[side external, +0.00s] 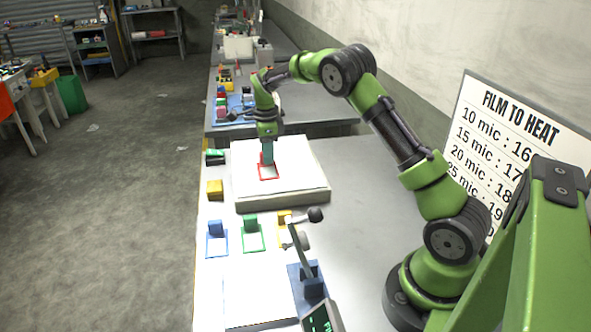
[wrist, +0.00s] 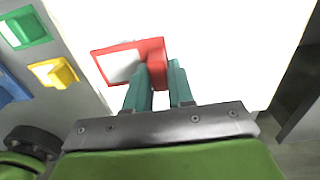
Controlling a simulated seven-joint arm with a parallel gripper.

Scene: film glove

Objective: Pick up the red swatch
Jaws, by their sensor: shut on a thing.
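The red swatch (side external: 267,173) is a red frame around a pale pane, over the white top of the light box (side external: 310,178). It also shows in the wrist view (wrist: 112,48), with its solid red block at the right end. My gripper (side external: 267,156) points down at it from above. In the wrist view the teal fingers (wrist: 161,68) are shut on the red block, one on each side. The fingers hide part of the block. I cannot tell whether the frame touches the white surface.
A blue swatch (side external: 216,245), a green swatch (side external: 252,238) and a yellow swatch (side external: 285,222) lie in front of the light box. A yellow block (side external: 215,190) and a dark green-topped block (side external: 215,157) sit left of it. A lever press (side external: 305,265) stands nearer the camera.

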